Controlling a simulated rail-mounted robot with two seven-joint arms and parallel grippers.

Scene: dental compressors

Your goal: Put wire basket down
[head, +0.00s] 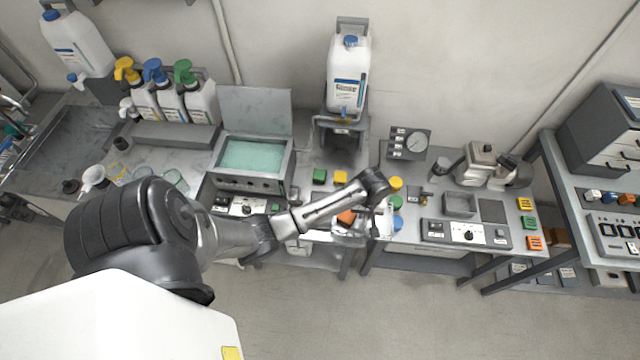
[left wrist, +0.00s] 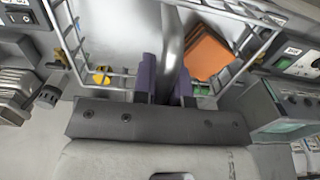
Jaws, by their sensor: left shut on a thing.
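My left gripper (head: 372,218) is above the bench edge near the middle of the head view, partly hidden by its own wrist. In the left wrist view its purple finger pads (left wrist: 166,85) are shut on the thick grey handle (left wrist: 171,45) of the wire basket (left wrist: 105,78). The basket's thin metal bars spread out on both sides of the fingers. In the head view the basket (head: 347,240) is small and partly covered by my arm. An orange block (left wrist: 208,52) shows within the basket's outline. I cannot tell whether the basket touches a surface. My right gripper is out of view.
An open tank of green liquid (head: 252,156) stands left of the arm. A large bottle (head: 347,75) stands at the back.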

